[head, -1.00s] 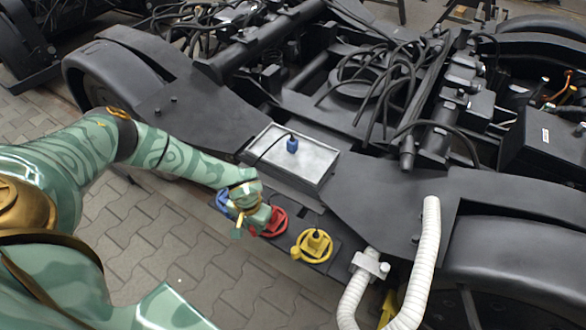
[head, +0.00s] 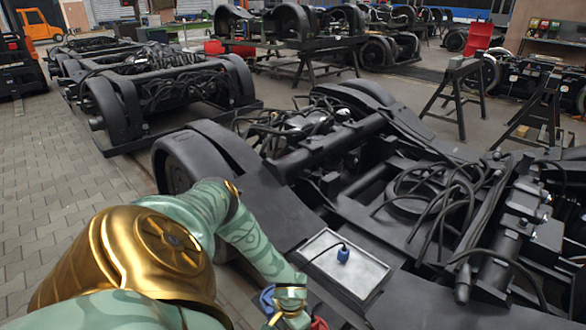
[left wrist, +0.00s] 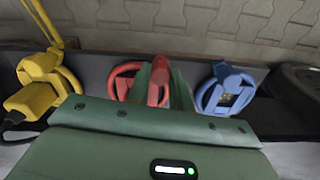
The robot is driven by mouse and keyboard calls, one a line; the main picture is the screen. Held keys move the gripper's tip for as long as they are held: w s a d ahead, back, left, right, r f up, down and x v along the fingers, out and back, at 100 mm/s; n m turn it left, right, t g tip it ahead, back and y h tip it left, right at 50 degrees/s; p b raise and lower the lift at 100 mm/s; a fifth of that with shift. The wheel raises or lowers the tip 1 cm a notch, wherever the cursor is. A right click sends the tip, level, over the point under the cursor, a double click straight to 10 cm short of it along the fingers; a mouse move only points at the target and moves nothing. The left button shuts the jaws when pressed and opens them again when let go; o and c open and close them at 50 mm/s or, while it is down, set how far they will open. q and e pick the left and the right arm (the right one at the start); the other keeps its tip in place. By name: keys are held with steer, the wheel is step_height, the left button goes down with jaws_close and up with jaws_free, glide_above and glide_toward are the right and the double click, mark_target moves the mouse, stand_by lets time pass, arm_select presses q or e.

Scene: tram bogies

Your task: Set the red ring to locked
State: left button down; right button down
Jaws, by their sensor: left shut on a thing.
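The red ring (left wrist: 124,82) is in the middle of the left wrist view, with its red handle (left wrist: 157,91) standing up from it. In the head view only part of the red ring (head: 319,322) shows at the bottom edge. My left gripper (left wrist: 160,84) is shut on the red ring's handle, one green finger on each side. It also shows in the head view (head: 291,308), hiding part of the ring. I cannot read any locked mark. My right gripper is in neither view.
A blue ring (left wrist: 222,91) and a yellow ring (left wrist: 48,88) flank the red one on the dark bar. A metal tray (head: 362,272) with a blue plug (head: 343,254) and cable lies just beyond. Black bogie frames and hoses (head: 425,195) fill the area behind.

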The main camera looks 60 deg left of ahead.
arm_select(q)
steer(key=c, duration=1.2)
jaws_free()
steer(key=shift+a, duration=0.1)
steer(key=shift+c, duration=0.2)
step_height(320, 180, up, 16)
steer(key=p, duration=0.8)
steer(key=shift+r, duration=0.15)
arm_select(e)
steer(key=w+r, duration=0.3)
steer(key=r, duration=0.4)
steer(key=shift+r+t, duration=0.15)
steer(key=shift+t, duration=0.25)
arm_select(q)
steer(key=shift+s, duration=0.1)
